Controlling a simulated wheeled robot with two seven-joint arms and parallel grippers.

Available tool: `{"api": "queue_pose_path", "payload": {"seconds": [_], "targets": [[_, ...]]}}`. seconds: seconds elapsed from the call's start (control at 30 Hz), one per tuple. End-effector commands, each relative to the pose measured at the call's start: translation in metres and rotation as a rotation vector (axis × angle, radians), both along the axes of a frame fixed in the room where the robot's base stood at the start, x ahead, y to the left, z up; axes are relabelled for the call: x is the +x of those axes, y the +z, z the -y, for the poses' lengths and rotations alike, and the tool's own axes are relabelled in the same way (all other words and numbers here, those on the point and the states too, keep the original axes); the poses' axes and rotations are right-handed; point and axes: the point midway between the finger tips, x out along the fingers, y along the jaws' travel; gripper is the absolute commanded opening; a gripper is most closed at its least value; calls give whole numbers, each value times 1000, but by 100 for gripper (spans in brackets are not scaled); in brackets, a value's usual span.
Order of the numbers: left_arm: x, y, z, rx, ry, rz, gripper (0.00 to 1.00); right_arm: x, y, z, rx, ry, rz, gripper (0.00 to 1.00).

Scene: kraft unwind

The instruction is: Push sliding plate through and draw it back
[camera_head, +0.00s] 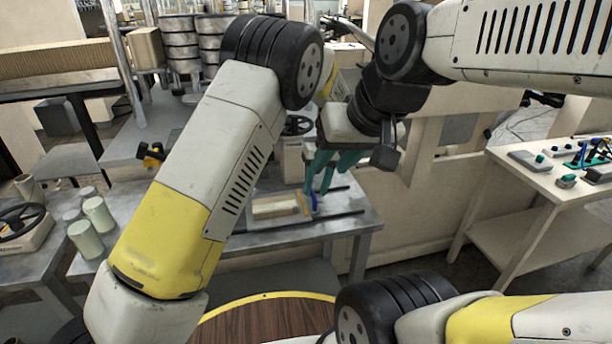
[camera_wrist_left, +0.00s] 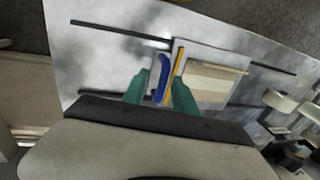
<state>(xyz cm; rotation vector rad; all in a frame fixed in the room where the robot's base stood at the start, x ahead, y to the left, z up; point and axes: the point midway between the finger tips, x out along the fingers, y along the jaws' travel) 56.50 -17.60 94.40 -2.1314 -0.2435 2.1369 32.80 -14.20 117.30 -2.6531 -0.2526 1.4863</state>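The sliding plate (camera_wrist_left: 198,97) is a pale plate with a yellow strip (camera_wrist_left: 177,62) along one edge and a blue handle (camera_wrist_left: 164,72) beside the strip. In the head view a cream block (camera_head: 275,208) and the blue handle (camera_head: 313,198) show on the grey table between two dark rails. My left gripper (camera_wrist_left: 160,95) has teal fingers spread apart, with the handle between them in the picture. Contact cannot be told. In the head view my left gripper (camera_head: 325,172) points down at the handle.
A grey table (camera_head: 345,192) carries two dark rails (camera_head: 305,226). Pale cylinders (camera_head: 98,213) and a handwheel (camera_head: 20,220) stand at the left. A white table (camera_head: 550,185) with controls is at the right. Stacked metal drums (camera_head: 180,45) are at the back.

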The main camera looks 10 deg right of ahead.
Motion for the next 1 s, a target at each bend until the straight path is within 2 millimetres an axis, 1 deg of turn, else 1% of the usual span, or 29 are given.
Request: {"api": "queue_pose_path", "payload": {"seconds": [0.13,0.4,0.5,0.63,0.9,0.97,1.0], "targets": [[1,15,3,-3,-1,3,34,0,0,0,0,0,0,34],[1,59,13,-3,-1,4,34,0,0,0,0,0,0,34],[1,70,15,-3,-1,3,34,0,0,0,0,0,0,34],[1,76,16,-2,-1,2,34,0,0,0,0,0,0,34],[1,76,16,-2,0,2,34,0,0,0,0,0,0,34],[1,79,13,-7,1,1,34,0,0,0,0,0,0,34],[2,84,9,-16,3,2,34,0,0,0,0,0,0,34]]}}
